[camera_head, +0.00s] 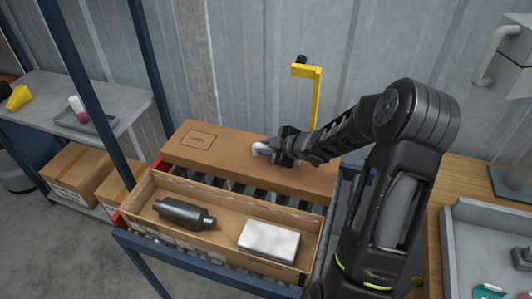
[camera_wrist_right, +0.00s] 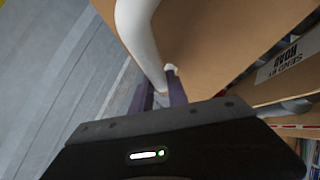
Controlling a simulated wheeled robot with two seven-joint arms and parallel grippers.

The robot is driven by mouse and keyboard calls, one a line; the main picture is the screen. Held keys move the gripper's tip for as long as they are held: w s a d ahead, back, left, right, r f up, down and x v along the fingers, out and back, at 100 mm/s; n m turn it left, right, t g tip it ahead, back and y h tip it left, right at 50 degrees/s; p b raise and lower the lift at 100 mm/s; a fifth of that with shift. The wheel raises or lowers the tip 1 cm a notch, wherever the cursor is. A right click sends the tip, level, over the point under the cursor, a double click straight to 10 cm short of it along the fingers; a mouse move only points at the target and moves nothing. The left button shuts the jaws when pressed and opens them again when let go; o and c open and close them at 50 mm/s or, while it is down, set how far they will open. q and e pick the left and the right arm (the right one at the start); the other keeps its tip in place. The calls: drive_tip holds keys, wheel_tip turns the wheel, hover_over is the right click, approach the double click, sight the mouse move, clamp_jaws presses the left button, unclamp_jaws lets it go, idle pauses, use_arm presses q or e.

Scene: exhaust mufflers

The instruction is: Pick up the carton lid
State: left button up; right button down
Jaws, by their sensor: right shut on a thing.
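The carton lid (camera_head: 215,158) is a long brown cardboard panel with a printed mark. It lies behind the open carton (camera_head: 220,205), over the conveyor. The lid also shows as brown board in the right wrist view (camera_wrist_right: 205,35). My right gripper (camera_head: 268,149) is at the lid's upper middle, shut on a white curved handle-like piece at the lid (camera_wrist_right: 140,35). Its fingers (camera_wrist_right: 160,92) show in the wrist view. Whether the lid is lifted clear of its support cannot be told. My left gripper is not in view.
The carton holds a dark muffler (camera_head: 184,213) and a white box (camera_head: 269,240). Dark rollers (camera_head: 240,188) show between carton and lid. A yellow post (camera_head: 316,95) stands behind. A grey tray (camera_head: 490,240) sits on the right table; a shelf (camera_head: 60,95) stands left.

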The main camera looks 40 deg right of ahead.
wheel_tip(320, 180, up, 2)
drive_tip(key=shift+r, duration=0.1)
drive_tip(key=b, duration=0.9)
hover_over(211, 156)
drive_tip(key=shift+s+d+f, duration=0.25)
drive_tip(key=shift+d+f, duration=0.05)
drive_tip(key=shift+f, duration=0.05)
drive_tip(key=shift+w+a+r, duration=0.2)
drive_tip(key=shift+w+a, duration=0.1)
drive_tip(key=shift+a, duration=0.05)
